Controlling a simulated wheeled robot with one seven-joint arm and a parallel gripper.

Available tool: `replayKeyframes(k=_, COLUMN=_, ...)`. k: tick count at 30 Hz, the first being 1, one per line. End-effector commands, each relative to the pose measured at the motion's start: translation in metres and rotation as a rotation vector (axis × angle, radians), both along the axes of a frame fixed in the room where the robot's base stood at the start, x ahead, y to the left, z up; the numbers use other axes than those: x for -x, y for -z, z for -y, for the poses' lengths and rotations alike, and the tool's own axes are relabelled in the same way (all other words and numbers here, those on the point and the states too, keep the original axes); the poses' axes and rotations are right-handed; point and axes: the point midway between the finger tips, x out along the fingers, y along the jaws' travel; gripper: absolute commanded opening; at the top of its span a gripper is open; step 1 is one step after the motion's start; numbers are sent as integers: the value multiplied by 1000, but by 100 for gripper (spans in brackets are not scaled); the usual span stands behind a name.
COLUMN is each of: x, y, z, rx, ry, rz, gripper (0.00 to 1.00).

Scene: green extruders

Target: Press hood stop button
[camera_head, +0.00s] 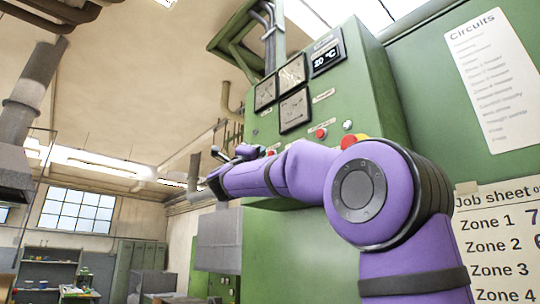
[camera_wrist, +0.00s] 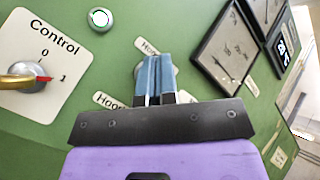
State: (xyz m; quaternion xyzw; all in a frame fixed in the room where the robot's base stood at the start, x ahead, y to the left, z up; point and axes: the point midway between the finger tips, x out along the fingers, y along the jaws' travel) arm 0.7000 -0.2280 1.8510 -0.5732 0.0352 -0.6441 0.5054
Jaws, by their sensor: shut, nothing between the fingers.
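My gripper (camera_wrist: 155,60) is shut and empty in the wrist view, its two blue-grey fingers side by side, pointing at the green panel. A pale round fitting (camera_wrist: 172,71) shows partly behind the fingertips; its face is hidden. Two white labels begin with "Hoo", an upper label (camera_wrist: 146,46) and a lower label (camera_wrist: 108,100); the rest of both is covered. I cannot tell which marks the hood stop button, or whether the fingers touch the panel. In the head view my arm reaches left across the green cabinet, and the gripper's fingers cannot be made out.
Dial gauges (camera_wrist: 225,47) stand to the right. In the head view the cabinet (camera_head: 375,85) also carries a red button (camera_head: 320,133) and a temperature display (camera_head: 326,57).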

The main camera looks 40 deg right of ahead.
Motion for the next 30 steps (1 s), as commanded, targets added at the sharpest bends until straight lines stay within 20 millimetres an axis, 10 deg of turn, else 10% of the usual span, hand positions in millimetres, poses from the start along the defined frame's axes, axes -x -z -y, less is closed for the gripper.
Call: replayKeyframes(k=30, x=0, y=0, z=10, rx=0, ry=0, rz=0, gripper=0)
